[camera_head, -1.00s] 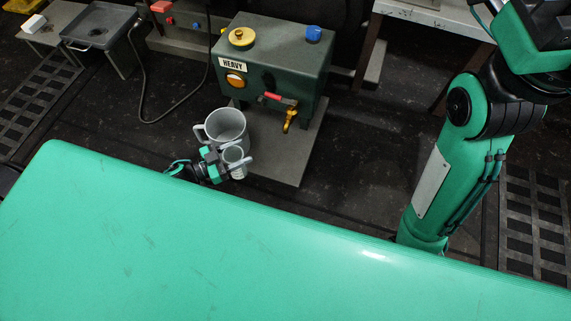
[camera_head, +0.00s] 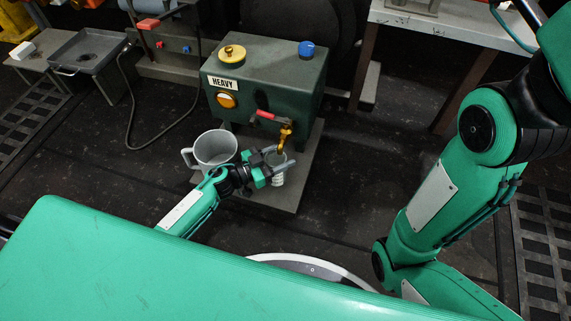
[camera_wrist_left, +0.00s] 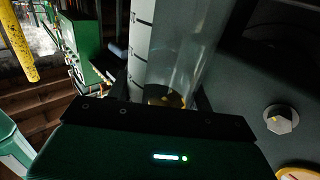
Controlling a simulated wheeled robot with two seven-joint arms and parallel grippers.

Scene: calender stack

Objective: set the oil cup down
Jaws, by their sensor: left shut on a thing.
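The oil cup (camera_head: 279,181) is a small, clear-grey cup with ring marks. My left gripper (camera_head: 268,170) is shut on it, and the cup appears upright. In the head view it shows just below the brass tap (camera_head: 285,138) of the dark green HEAVY tank (camera_head: 262,85). I cannot tell whether its base touches the grey plate (camera_head: 295,185). In the left wrist view the clear cup (camera_wrist_left: 170,50) has scale marks, with something yellowish low behind or inside it. My right gripper is out of view; only the right arm shows.
A larger grey jug (camera_head: 214,150) stands left of the held cup, close to my left wrist. A red tap handle (camera_head: 265,115) is on the tank front. A dark tray (camera_head: 85,52) on a stand is at the far left. Dark floor is clear right of the plate.

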